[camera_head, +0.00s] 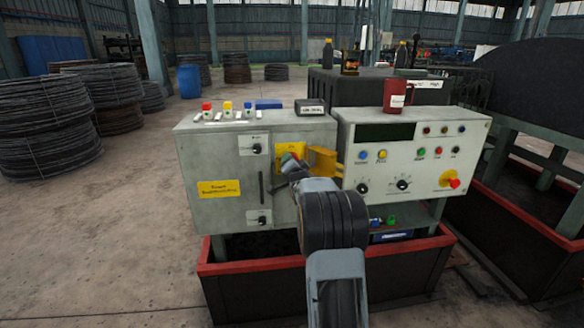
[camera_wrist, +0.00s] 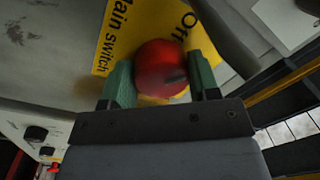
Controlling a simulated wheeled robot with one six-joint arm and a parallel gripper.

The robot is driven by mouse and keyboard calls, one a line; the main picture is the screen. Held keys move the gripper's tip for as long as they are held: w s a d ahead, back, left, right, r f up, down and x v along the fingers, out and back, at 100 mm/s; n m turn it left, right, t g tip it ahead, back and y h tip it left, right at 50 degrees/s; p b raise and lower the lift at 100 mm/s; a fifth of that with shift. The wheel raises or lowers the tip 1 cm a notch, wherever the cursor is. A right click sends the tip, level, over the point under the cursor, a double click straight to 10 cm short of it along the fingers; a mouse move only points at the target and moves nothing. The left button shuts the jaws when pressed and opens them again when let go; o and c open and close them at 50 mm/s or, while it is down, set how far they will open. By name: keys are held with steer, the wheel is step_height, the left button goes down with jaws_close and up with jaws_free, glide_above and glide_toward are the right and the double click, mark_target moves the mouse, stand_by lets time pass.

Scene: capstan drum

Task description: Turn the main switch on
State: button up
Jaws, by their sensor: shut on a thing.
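The main switch has a red round knob (camera_wrist: 158,62) in front of a yellow plate (camera_wrist: 112,42). The plate reads "Main switch" and "Off" in the wrist view. My gripper (camera_wrist: 162,82) has its two green fingers on either side of the knob and is shut on it. A dark line marks the knob's face. In the head view the yellow plate (camera_head: 283,149) is on the front of the grey cabinet (camera_head: 225,160), and my gripper (camera_head: 291,165) reaches it. My arm and gripper hide most of the switch there.
A yellow flap (camera_head: 324,161) stands out just right of the switch. A control panel (camera_head: 415,140) with buttons, dials and a red emergency knob (camera_head: 454,183) is to the right. Open floor (camera_head: 110,230) is at left.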

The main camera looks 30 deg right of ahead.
steer(key=shift+a+r+m+h+b, duration=0.15)
steer(key=shift+m+b, duration=0.35)
steer(key=shift+m, duration=1.3)
steer(key=shift+d+m+h+b, duration=0.15)
steer(key=shift+m+b, duration=0.4)
steer(key=shift+m, duration=1.25)
steer(key=shift+a+r+m+h+b, duration=0.15)
steer(key=shift+m+b, duration=0.35)
steer(key=shift+m, duration=1.3)
steer(key=o, duration=0.9)
steer(key=shift+w+f, duration=0.1)
steer(key=v, duration=1.3)
steer(key=shift+s+a, duration=0.15)
steer(key=shift+s, duration=0.2)
